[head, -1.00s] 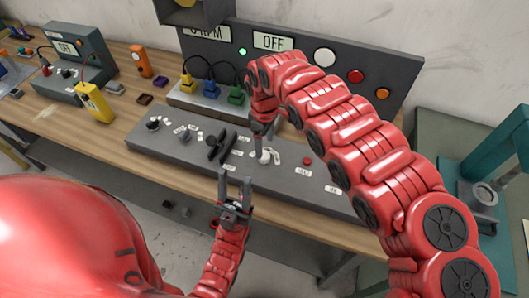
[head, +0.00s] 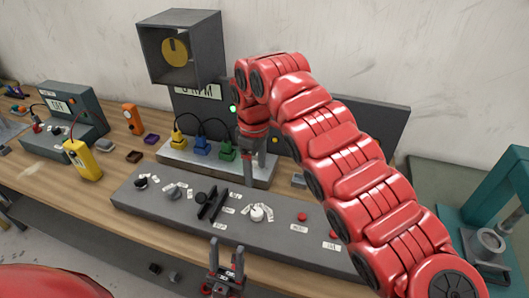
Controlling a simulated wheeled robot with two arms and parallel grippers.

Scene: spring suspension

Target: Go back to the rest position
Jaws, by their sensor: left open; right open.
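My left gripper (head: 226,250) is open and empty in front of the bench's front edge, fingers pointing up in the picture. My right gripper (head: 255,172) points down with its fingers apart, over the far side of the grey control panel (head: 145,208) and in front of the socket strip. Nothing shows between its fingers. A white knob (head: 257,213) on the panel stands clear of both grippers.
The socket strip (head: 172,156) holds yellow, blue and green plugs. A dark box with a yellow disc (head: 175,51) stands above the back panel.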

